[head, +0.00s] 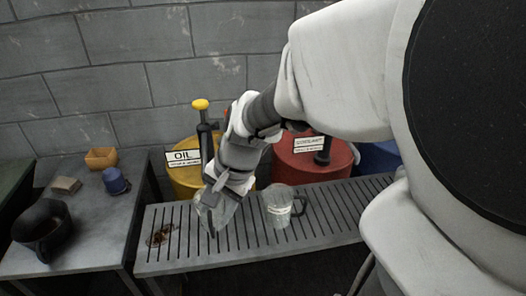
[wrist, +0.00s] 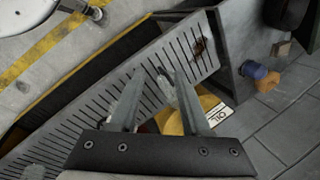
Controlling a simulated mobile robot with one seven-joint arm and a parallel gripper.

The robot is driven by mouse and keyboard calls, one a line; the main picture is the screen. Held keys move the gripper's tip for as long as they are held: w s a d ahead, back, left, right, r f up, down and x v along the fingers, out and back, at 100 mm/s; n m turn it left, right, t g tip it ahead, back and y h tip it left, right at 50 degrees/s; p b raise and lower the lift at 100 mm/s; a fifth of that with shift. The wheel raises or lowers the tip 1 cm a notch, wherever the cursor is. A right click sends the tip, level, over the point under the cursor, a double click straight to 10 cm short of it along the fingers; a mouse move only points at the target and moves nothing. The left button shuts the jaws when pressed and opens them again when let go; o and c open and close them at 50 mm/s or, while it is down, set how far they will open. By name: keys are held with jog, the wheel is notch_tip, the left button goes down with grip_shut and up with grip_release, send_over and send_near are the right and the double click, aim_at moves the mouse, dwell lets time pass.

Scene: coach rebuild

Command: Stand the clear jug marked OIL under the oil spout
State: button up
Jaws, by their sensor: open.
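A clear jug (head: 279,208) with a dark handle on its right stands upright on the slatted grate, in front of the red drum; its label is too small to read. The yellow drum (head: 184,182) with the OIL sign (head: 183,157) stands behind the grate, further left. A dark pump with a yellow top (head: 201,104) rises from it; my arm partly covers its spout. My gripper (head: 212,222) is open, low over the grate in front of the yellow drum, left of the jug. In the wrist view, a pale shape (wrist: 166,88) shows between the fingers; I cannot tell what it is.
A red drum (head: 338,164) and a blue drum (head: 378,158) stand behind the grate (head: 330,222). A brown stain (head: 160,236) marks its left end.

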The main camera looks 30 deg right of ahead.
jog(key=s+d+r+n+t+h, duration=0.1)
jog(key=s+r+n+t+h, duration=0.1)
jog(key=s+r+n, duration=0.7)
jog(key=shift+s+d+r+n+t+h, duration=0.25)
jog(key=shift+n+t+h, duration=0.2)
jog(key=shift+n, duration=0.45)
notch_tip(320, 180, up, 8)
jog(key=p, duration=0.8)
